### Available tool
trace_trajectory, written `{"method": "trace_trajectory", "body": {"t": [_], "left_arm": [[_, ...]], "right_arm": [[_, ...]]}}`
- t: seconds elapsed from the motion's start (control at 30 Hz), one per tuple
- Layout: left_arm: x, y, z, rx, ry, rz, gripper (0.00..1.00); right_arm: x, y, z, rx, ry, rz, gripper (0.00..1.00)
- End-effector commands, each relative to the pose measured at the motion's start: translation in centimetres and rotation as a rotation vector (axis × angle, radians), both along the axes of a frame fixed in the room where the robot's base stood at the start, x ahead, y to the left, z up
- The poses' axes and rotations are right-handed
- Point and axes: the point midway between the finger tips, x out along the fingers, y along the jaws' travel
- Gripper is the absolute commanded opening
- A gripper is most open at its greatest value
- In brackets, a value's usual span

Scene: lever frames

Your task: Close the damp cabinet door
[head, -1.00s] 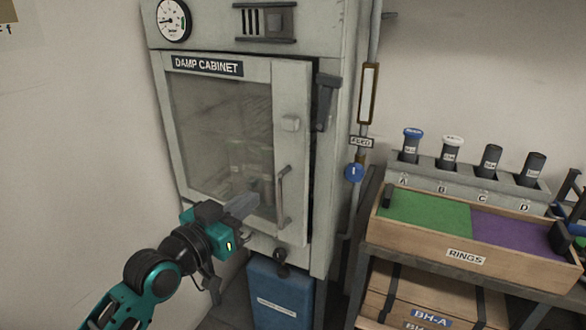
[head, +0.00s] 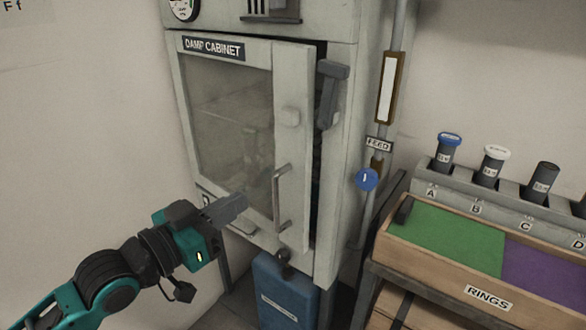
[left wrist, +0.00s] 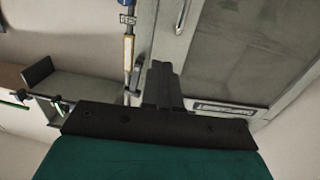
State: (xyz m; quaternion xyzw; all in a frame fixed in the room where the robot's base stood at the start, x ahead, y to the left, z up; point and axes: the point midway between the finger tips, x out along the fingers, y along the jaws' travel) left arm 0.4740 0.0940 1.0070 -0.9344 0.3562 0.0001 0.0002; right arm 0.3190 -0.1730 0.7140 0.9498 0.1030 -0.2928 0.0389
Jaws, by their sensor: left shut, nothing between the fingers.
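The damp cabinet (head: 340,190) stands at the centre of the head view. Its glass-fronted door (head: 290,160) is ajar, with a dark gap along its right edge. The door has a vertical bar handle (head: 279,198) low on its right side. A grey latch lever (head: 328,95) sits on the cabinet frame beside the gap. My left gripper (head: 243,203) is shut and empty, in front of the lower door, left of the handle. Whether it touches the door is unclear. The left wrist view looks upside down, with the door (left wrist: 265,50) and handle (left wrist: 183,14) beyond the gripper (left wrist: 160,68). My right gripper is out of view.
A blue container (head: 285,292) stands below the door. A feed pipe with a blue round tag (head: 367,179) runs along the cabinet's right side. A rings tray (head: 440,268) and a rack of capped tubes (head: 510,200) stand at right. Wall is close on the left.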

Motion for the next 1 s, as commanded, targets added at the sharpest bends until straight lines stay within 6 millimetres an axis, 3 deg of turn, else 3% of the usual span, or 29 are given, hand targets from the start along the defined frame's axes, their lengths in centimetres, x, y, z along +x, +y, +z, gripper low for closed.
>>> {"method": "trace_trajectory", "body": {"t": [0.17,0.6,1.0], "left_arm": [[1.7,-1.5,0.1,-0.005,-0.001,0.000,0.00],[8.4,-7.5,0.1,-0.001,-0.001,0.000,0.00],[10.3,-9.2,0.0,0.001,-0.001,0.000,0.00]], "right_arm": [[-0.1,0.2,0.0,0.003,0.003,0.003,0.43],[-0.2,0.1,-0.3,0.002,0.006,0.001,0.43],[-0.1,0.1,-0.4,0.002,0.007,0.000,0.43]]}}
